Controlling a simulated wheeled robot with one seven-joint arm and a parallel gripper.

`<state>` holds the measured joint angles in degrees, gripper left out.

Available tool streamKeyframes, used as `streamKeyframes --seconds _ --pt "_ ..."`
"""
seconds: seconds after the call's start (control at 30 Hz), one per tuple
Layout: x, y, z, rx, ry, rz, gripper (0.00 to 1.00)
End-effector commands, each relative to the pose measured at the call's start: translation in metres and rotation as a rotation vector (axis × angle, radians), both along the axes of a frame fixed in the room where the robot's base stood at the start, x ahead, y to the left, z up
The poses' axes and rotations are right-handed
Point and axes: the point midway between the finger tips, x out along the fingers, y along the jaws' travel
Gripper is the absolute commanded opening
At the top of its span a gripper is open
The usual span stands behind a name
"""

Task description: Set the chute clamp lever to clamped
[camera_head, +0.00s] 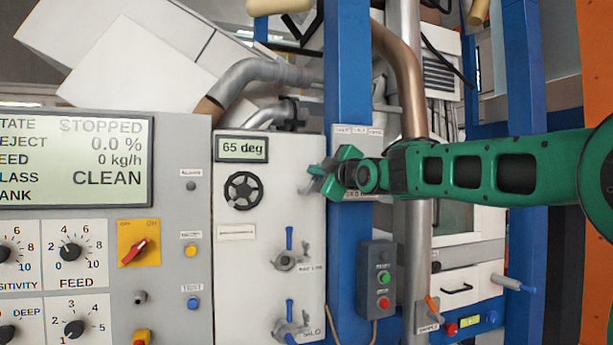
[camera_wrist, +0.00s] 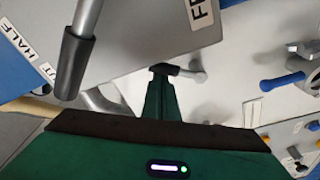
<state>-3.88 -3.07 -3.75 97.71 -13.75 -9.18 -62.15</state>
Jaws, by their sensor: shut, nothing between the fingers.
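My gripper (camera_head: 322,180) is at the blue upright post, in front of the pale panel's right edge; its fingers are shut and empty. In the wrist view the gripper fingertips (camera_wrist: 160,78) are at a small lever with a dark part and a pale rounded end (camera_wrist: 197,77); touching or just in front, I cannot tell. This may be the chute clamp lever, but its name is not readable. A plate with a partly cut-off label starting "FR" (camera_wrist: 204,12) is above it. In the head view my gripper and arm hide this spot.
A metal lever with a black grip (camera_wrist: 77,65) hangs at left in the wrist view, near a "HALF" label. A black handwheel (camera_head: 243,190) and two blue-handled valves (camera_head: 290,240) (camera_head: 290,308) are on the pale panel. A push-button box (camera_head: 377,290) is below my gripper.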

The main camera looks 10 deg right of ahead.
Motion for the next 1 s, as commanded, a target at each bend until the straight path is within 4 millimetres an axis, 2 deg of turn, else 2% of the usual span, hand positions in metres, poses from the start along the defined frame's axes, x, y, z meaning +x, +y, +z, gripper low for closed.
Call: streamKeyframes --seconds 0.57,0.9,1.0 --pt "0.001 -0.004 0.0 -0.001 0.001 -0.006 0.0" --pt "0.005 0.024 0.022 0.0 0.0 -0.009 0.0" --pt "-0.011 0.018 0.021 0.0 0.001 -0.012 0.0"
